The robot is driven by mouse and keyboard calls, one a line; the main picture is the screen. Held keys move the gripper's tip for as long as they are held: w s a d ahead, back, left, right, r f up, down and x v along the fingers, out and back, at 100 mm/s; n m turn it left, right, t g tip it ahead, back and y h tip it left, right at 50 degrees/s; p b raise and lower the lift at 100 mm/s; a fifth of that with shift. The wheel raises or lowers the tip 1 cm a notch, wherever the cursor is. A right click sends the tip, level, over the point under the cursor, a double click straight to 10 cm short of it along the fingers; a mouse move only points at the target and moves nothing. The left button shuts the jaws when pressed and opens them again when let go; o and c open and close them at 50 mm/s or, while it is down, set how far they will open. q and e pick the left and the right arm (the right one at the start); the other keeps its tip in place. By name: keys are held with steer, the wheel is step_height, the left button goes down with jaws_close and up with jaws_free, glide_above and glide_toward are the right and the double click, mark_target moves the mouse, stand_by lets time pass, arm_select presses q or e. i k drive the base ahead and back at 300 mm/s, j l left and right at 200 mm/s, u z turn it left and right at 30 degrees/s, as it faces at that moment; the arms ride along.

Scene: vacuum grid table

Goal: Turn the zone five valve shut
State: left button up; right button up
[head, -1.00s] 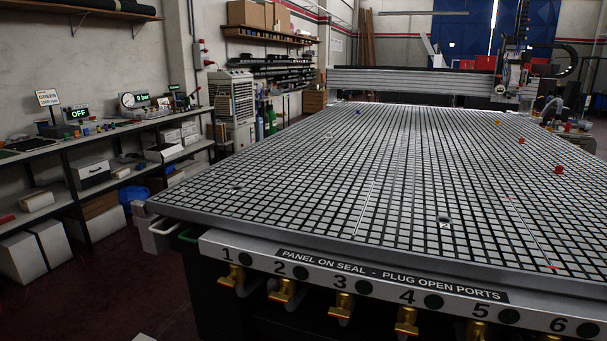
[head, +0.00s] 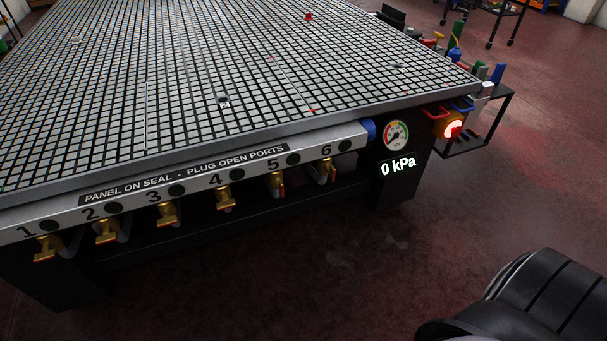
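The zone five valve (head: 277,184) is a small brass valve under the number 5 on the front rail of the grid table. It hangs below the rail, between the number 4 valve (head: 225,198) and the number 6 valve (head: 326,171). A thin red part shows on its side; its exact handle angle is too small to tell. Neither of my grippers can be made out. A dark rounded part of my own body shows at the lower right.
The grid table (head: 130,162) fills the upper left. Right of the valves are a pressure gauge (head: 396,135), a display (head: 398,167) reading 0 kPa and a glowing red-orange light (head: 452,130). A side rack (head: 478,135) holds coloured tools. The floor (head: 300,270) before the valves is clear.

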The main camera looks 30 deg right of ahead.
mark_target(281, 185)
steer(key=z, duration=0.8)
